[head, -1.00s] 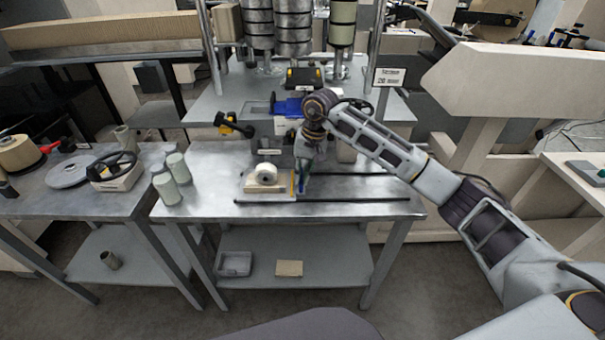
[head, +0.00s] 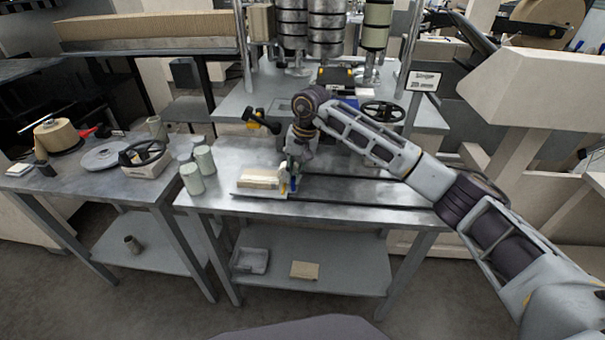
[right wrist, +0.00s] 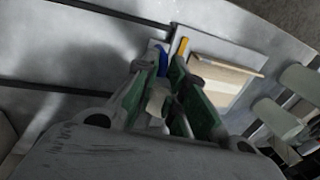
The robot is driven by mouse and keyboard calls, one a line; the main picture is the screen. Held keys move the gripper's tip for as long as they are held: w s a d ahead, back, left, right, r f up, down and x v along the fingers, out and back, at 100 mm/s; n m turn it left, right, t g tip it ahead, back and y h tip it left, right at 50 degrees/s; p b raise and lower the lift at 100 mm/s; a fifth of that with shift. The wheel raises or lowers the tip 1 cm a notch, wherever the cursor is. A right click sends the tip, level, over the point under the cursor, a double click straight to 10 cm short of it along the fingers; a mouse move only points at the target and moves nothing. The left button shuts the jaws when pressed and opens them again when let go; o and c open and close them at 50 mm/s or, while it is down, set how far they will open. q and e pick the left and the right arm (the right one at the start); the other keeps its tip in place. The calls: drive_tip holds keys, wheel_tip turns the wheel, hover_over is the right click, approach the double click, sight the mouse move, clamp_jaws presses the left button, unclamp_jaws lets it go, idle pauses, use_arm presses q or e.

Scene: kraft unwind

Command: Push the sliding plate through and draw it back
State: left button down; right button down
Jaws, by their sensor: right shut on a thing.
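The sliding plate (head: 245,193) is a pale flat plate at the front left of the steel table, with a light wooden block (head: 260,177) on it. A yellow and a blue strip stand at its right edge. My right gripper (head: 290,182) is at that edge, pointing down, shut on a part of the plate that its fingers mostly hide. In the right wrist view the green-sided fingers (right wrist: 172,78) are close to the blue strip (right wrist: 163,60) and yellow strip (right wrist: 183,47), with the block (right wrist: 222,80) just beyond. My left gripper is not in view.
Two dark rails (head: 350,202) run along the table to the right of the plate. Pale green cylinders (head: 193,180) stand left of the plate. A machine with steel rolls (head: 327,35) and a black handwheel (head: 383,111) stands behind. A side table (head: 70,190) is at the left.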

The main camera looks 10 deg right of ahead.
drive_tip(key=c, duration=1.8)
unclamp_jaws()
drive_tip(key=shift+a+r, duration=0.1)
drive_tip(key=shift+a, duration=0.05)
drive_tip(key=o, duration=0.3)
drive_tip(key=shift+w+a, duration=0.15)
drive_tip(key=shift+s+d+r, duration=0.1)
drive_tip(key=shift+d+r, duration=0.3)
drive_tip(key=shift+r, duration=1.55)
drive_tip(key=shift+s+d+r, duration=0.15)
drive_tip(key=shift+d+r, duration=0.25)
drive_tip(key=shift+r, duration=1.55)
drive_tip(key=shift+s+d+r, duration=0.1)
drive_tip(key=shift+d+r, duration=0.3)
drive_tip(key=shift+r, duration=1.55)
